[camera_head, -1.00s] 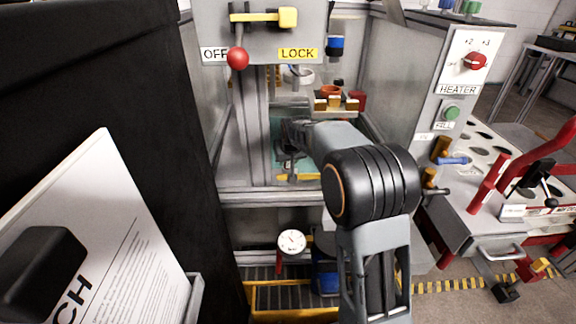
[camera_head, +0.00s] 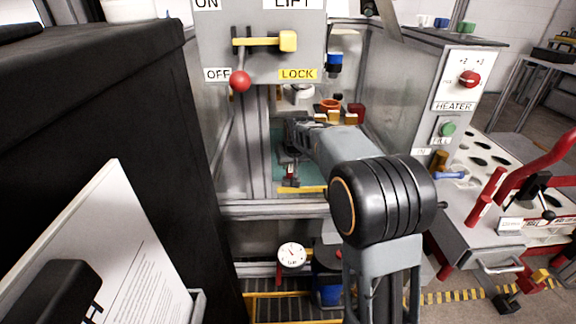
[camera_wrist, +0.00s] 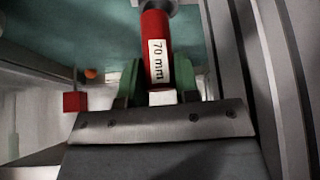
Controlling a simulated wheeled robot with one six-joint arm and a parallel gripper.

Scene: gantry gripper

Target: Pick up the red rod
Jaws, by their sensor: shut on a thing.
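The red rod (camera_wrist: 153,30) has a white "70 mm" label and shows in the wrist view at top centre. Its near end lies between the green fingertips of my gripper (camera_wrist: 158,84), which is shut on it. The far end of the rod meets a grey round part at the top edge of the wrist view; I cannot tell whether they are joined. In the head view my gripper (camera_head: 291,168) is inside the grey-framed bay over a teal floor, partly hidden by my own arm. The rod is too small to make out surely there.
A panel with a yellow-handled lever (camera_head: 265,41) and a red-knobbed lever (camera_head: 240,81) hangs above the bay. Frame posts and walls close in on both sides. A heater panel (camera_head: 462,85) stands right. In the wrist view a red block (camera_wrist: 75,101) is left of my gripper.

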